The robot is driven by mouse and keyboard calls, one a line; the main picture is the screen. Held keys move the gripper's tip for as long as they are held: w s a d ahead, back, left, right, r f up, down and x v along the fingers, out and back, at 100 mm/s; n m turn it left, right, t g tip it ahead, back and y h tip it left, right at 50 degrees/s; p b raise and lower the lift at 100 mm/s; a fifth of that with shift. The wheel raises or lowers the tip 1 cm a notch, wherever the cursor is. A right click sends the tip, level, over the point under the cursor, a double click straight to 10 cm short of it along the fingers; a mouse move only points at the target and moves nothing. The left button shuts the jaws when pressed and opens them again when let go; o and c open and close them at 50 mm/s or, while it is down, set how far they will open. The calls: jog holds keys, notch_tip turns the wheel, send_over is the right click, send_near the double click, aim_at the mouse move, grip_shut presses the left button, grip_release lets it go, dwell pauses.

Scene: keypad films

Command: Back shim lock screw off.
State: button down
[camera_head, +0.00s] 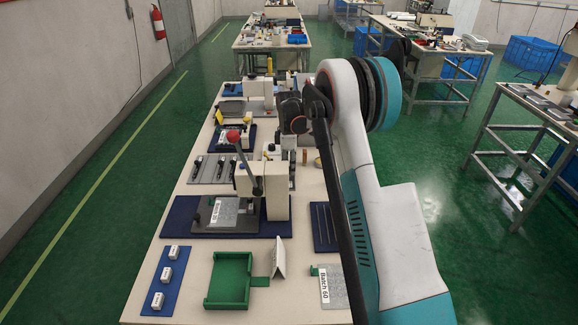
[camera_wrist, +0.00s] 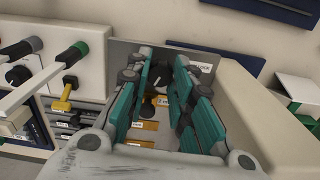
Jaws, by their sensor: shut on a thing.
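My gripper (camera_wrist: 160,82) shows in the wrist view with its teal fingers on both sides of a dark round knob, the shim lock screw (camera_wrist: 160,74), in front of a grey plate (camera_wrist: 122,56). The fingers are shut on the knob. A white label ending in "LOCK" (camera_wrist: 203,67) shows just right of the fingers. The knob's thread and seat are hidden. In the head view my arm covers the place where the gripper works.
Left in the wrist view are a second black knob (camera_wrist: 18,76), a green-tipped lever (camera_wrist: 78,52) and a yellow-handled tool (camera_wrist: 62,100). A pale housing (camera_wrist: 240,105) stands close on the right. In the head view, a green tray (camera_head: 230,282) and a red-knobbed press (camera_head: 262,190) stand on the bench.

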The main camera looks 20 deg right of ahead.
dwell(0.3)
jog(key=c, duration=1.4)
grip_release()
jog(key=shift+r, duration=0.1)
notch_tip(320, 180, up, 12)
